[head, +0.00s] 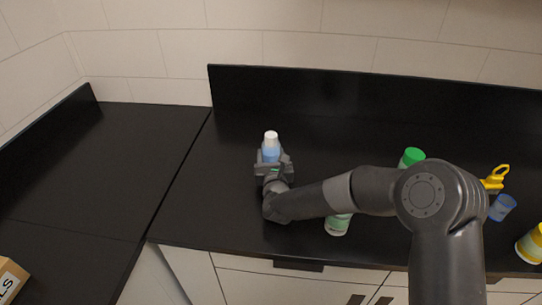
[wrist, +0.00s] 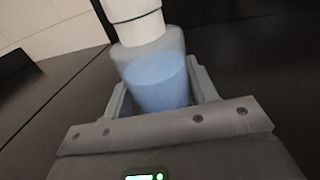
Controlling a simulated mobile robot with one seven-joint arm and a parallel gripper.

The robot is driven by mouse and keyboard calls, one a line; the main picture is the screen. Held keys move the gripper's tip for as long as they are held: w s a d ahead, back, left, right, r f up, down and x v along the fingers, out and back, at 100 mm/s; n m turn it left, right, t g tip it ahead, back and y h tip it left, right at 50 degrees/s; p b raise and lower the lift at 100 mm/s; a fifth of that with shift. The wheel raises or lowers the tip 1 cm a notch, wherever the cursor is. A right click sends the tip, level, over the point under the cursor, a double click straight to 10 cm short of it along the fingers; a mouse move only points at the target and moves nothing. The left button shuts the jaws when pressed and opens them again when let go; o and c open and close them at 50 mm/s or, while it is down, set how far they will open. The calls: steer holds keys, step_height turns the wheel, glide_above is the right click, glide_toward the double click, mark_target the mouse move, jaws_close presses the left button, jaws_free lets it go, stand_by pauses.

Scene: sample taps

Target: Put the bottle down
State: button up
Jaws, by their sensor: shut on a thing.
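The bottle (head: 270,150) is clear with blue liquid and a white cap, and it stands roughly upright in the head view. My gripper (head: 271,168) is shut on it, with the fingers around its lower body. In the wrist view, the bottle (wrist: 157,80) rises between the fingers of my gripper (wrist: 160,98), and its cap runs out of the top of the picture. The bottle's base is hidden by my gripper, so I cannot tell whether it touches the black counter (head: 330,135).
To the right are a green-capped container (head: 411,157), a white-and-green container (head: 338,225) partly behind my arm, a yellow object (head: 494,180), a blue cup (head: 502,208) and a yellow container (head: 531,244). A lettered box (head: 10,280) is at lower left.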

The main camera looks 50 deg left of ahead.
steer(key=shift+f, duration=0.1)
steer(key=o, duration=1.2)
steer(key=shift+s+d, duration=0.15)
steer(key=shift+d, duration=0.1)
steer(key=v, duration=1.1)
steer(key=shift+s+d, duration=0.1)
steer(key=shift+d, duration=0.1)
